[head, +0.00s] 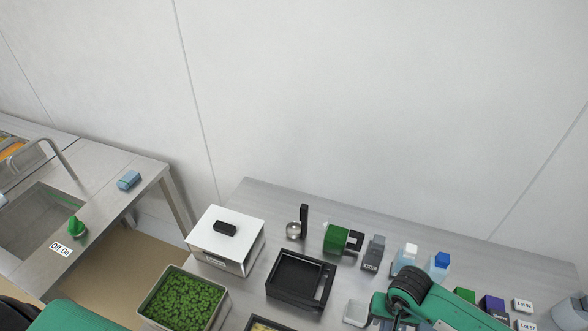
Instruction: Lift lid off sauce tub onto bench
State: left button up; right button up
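The sauce tub (238,266) appears to be the steel box at the back left of the bench. Its pale flat lid (245,222) with a black handle (225,227) sits on top, so the inside is hidden. My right arm, green with a black joint, comes in at the lower right. Only a little of my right gripper (397,323) seems to show at the bottom edge, well right of the tub, and its fingers cannot be made out. My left arm shows at the bottom left corner. My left gripper is out of view.
A container of green herbs (222,310) stands in front of the tub. A black frame tray (300,278) is to its right. A ladle (303,222), a green block (337,238) and bottles (438,265) line the back. Bare bench (268,200) lies behind the tub. A sink (38,222) is at left.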

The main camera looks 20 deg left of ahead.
aim_at(225, 233)
jog(key=u, duration=0.55)
jog(key=i+l+u, duration=0.1)
jog(key=u, duration=0.6)
jog(key=k+j, duration=0.2)
jog(key=k, duration=0.2)
